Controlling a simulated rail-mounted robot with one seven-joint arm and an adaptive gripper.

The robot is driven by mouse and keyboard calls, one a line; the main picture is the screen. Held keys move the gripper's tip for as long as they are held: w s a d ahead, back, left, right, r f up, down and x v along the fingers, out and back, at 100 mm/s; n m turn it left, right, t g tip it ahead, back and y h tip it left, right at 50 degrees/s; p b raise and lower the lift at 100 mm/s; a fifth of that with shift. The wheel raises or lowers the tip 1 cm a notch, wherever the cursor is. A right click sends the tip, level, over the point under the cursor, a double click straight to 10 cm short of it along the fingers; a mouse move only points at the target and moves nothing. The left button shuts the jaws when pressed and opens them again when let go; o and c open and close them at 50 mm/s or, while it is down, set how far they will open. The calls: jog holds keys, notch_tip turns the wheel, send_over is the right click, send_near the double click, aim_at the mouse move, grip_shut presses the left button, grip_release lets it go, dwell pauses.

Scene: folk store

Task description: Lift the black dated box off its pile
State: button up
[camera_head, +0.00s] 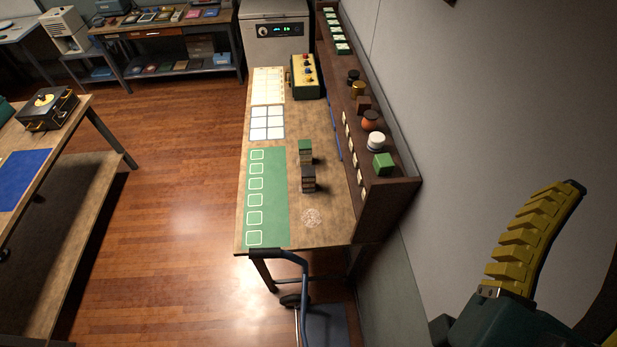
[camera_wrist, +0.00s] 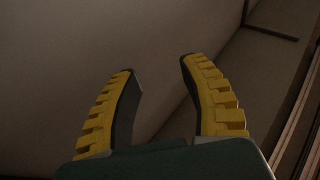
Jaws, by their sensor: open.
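Two small piles of boxes stand on the wooden bench in the head view. The nearer pile has a black box (camera_head: 311,171) on top; any date on it is too small to read. The pile behind it has a green box (camera_head: 305,146) on top. My gripper (camera_wrist: 158,66) is open and empty in the wrist view, its yellow ribbed fingers spread before a plain wall. In the head view one yellow finger (camera_head: 530,240) shows at the lower right, well apart from the piles. The wrist view shows no boxes.
A green mat (camera_head: 266,198) with white squares lies left of the piles. A pale round patch (camera_head: 311,217) is nearer. A shelf (camera_head: 386,190) with several small objects runs along the wall side.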

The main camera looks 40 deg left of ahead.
dwell(0.3)
jog(key=o, duration=1)
jog(key=shift+c, duration=0.2)
